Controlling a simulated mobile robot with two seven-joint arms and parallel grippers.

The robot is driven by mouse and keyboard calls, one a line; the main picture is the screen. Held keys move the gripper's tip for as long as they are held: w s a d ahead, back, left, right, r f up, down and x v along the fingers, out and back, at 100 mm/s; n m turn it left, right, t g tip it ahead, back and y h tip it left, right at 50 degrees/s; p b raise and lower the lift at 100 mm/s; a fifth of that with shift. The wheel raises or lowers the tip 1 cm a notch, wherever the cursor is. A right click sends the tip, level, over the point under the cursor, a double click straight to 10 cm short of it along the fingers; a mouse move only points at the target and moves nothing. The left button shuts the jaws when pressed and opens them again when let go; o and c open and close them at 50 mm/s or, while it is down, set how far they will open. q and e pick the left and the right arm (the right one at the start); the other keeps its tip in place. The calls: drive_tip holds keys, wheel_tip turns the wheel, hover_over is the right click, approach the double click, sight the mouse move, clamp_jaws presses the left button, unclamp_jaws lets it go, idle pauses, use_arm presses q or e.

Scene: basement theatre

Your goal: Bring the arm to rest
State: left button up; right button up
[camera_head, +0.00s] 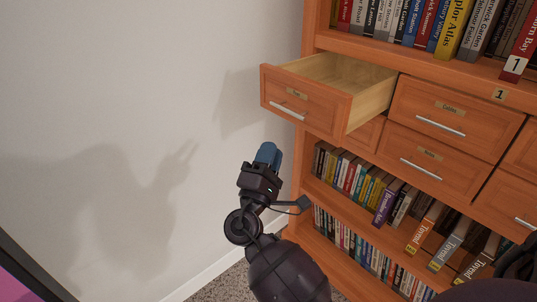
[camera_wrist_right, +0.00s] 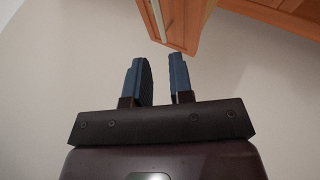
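My right gripper (camera_head: 268,155) has blue fingers and is in the middle of the camera_head view, below and in front of a pulled-out drawer (camera_head: 306,104). In the right wrist view its two fingers (camera_wrist_right: 159,70) stand apart with a gap between them and nothing in it. The drawer's wooden front and handle show just beyond the fingertips there, and I see no clear contact. The drawer is open, and the part of its inside that shows is empty. My left gripper is not in view.
A wooden bookcase (camera_head: 312,38) fills the right side, with closed drawers (camera_head: 454,110) beside the open one and rows of books above and below. A pale wall (camera_head: 120,80) stands at the left. A pink-and-black panel shows at the lower left corner.

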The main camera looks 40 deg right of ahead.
idle(0.6)
drive_tip(key=s+d+f+y+p, duration=0.2)
drive_tip(key=s+f+y+p, duration=0.5)
drive_tip(key=s+f+y, duration=0.55)
use_arm(q)
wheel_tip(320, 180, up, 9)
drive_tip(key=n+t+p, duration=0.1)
drive_tip(key=p, duration=0.3)
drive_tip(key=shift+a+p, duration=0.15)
drive_tip(key=shift+p, duration=0.15)
use_arm(e)
drive_tip(key=s+a+f+m+g+y, duration=0.1)
drive_tip(key=s+a+f+m+y, duration=0.1)
drive_tip(key=s, duration=0.7)
drive_tip(key=s+a+f+m+y, duration=0.2)
drive_tip(key=s+a+m+y, duration=0.2)
drive_tip(key=s, duration=0.5)
drive_tip(key=shift+f+m+g+y, duration=0.15)
drive_tip(key=shift+m+g+y, duration=0.25)
drive_tip(key=shift+m+y, duration=0.65)
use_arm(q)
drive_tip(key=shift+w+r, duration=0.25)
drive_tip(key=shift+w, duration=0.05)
use_arm(e)
drive_tip(key=shift+a, duration=0.1)
drive_tip(key=shift+s, duration=0.15)
